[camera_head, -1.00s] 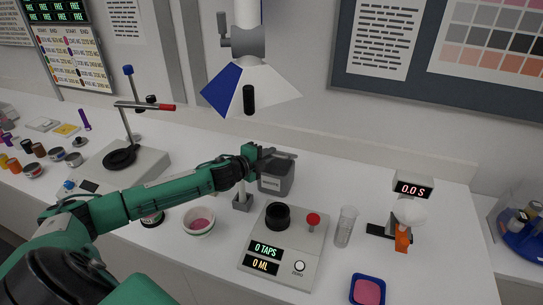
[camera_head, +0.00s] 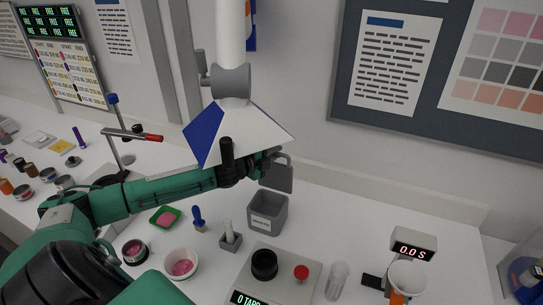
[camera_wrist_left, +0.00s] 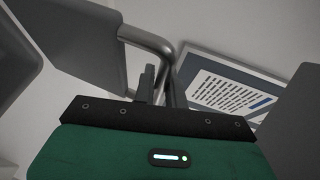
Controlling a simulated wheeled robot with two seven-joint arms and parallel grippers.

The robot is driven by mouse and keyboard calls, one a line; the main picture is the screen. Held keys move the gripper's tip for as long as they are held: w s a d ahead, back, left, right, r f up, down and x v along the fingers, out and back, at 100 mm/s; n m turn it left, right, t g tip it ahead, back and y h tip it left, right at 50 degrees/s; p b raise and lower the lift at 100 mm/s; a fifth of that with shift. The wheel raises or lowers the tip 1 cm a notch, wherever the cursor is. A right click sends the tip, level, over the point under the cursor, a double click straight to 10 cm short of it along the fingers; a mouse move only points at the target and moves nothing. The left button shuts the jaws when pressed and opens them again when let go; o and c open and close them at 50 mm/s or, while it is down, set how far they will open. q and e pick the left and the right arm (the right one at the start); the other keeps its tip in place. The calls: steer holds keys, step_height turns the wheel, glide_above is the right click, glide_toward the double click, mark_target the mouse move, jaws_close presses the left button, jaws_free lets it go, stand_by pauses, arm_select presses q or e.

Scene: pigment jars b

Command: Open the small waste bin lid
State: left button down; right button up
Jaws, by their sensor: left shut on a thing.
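The small grey waste bin (camera_head: 267,222) stands on the white bench in the head view, and its open top shows. Its grey lid (camera_head: 279,177) is raised nearly upright above the back of the bin. My left gripper (camera_head: 268,157) is at the lid's top, shut on the handle and partly hidden behind the hanging hood. In the left wrist view, the grey tubular handle (camera_wrist_left: 150,38) runs to between the dark fingers (camera_wrist_left: 160,88), and a grey panel, seemingly the lid (camera_wrist_left: 85,40), lies beside it. My right gripper is not in view.
A white and blue hood (camera_head: 247,133) hangs in front of my left wrist. A bowl of pink pigment (camera_head: 180,264), a small stand (camera_head: 230,240) and a device with a red knob (camera_head: 301,273) stand nearer.

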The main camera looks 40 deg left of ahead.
arm_select(q)
steer(key=shift+w+a+r, duration=0.1)
steer(key=shift+w+a, duration=0.05)
steer(key=shift+w, duration=0.35)
steer(key=shift+w+a+r, duration=0.1)
steer(key=shift+w, duration=0.35)
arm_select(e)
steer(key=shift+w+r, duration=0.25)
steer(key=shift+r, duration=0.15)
arm_select(q)
steer(key=c, duration=1.5)
jaws_free()
steer(key=shift+o, duration=0.2)
steer(key=shift+s+f, duration=0.15)
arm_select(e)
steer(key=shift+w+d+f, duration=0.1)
